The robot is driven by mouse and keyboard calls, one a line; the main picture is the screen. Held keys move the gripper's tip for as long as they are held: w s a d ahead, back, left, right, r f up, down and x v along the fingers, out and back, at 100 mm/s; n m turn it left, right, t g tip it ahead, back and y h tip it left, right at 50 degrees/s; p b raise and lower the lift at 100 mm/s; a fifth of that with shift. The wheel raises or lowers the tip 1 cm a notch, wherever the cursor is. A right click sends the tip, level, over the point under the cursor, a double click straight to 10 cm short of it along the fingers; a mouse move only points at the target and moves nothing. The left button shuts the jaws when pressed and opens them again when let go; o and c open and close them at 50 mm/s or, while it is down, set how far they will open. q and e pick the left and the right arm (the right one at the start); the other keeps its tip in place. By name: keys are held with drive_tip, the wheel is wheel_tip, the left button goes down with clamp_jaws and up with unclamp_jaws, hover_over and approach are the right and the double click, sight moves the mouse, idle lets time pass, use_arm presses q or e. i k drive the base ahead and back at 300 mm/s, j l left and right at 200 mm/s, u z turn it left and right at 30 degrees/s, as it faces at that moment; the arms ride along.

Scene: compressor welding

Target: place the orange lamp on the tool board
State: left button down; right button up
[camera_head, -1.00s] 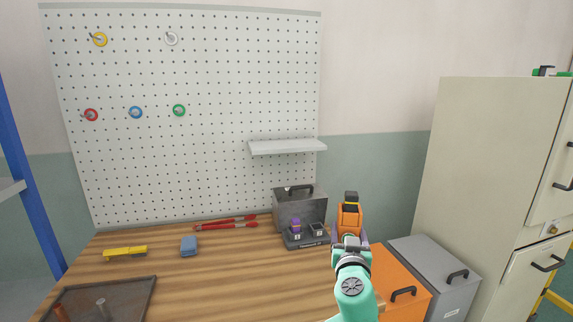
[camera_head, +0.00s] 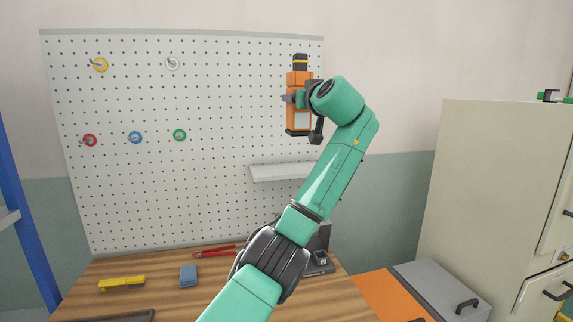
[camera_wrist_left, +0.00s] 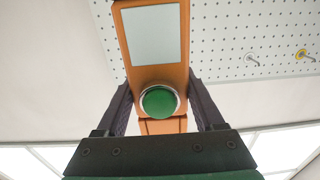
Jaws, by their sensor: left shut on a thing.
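The orange lamp (camera_head: 299,88) has a black top, a black base and a pale panel. It is upright in the head view, in front of the upper right of the white pegboard tool board (camera_head: 225,110) and above its small shelf (camera_head: 278,173). My left gripper (camera_head: 290,98) is shut on the lamp. In the left wrist view the orange lamp (camera_wrist_left: 180,75) shows a pale panel and a green round button between the dark fingers; the board (camera_wrist_left: 235,35) is behind it. I cannot tell the gap between lamp and board. My right gripper is not in view.
Colored ring hooks (camera_head: 135,137) are on the board's left side. The wooden bench (camera_head: 120,268) holds a yellow tool (camera_head: 122,284), a blue block (camera_head: 188,275) and red-handled pliers (camera_head: 213,252). A dark box is partly hidden by my arm. A beige cabinet (camera_head: 490,190) stands right.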

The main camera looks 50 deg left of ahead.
sight(275, 171)
drive_tip(key=i+j, duration=0.15)
drive_tip(key=j, duration=0.25)
drive_tip(key=i+j, duration=0.1)
drive_tip(key=j, duration=0.25)
drive_tip(key=i+j, duration=0.15)
drive_tip(key=j, duration=0.25)
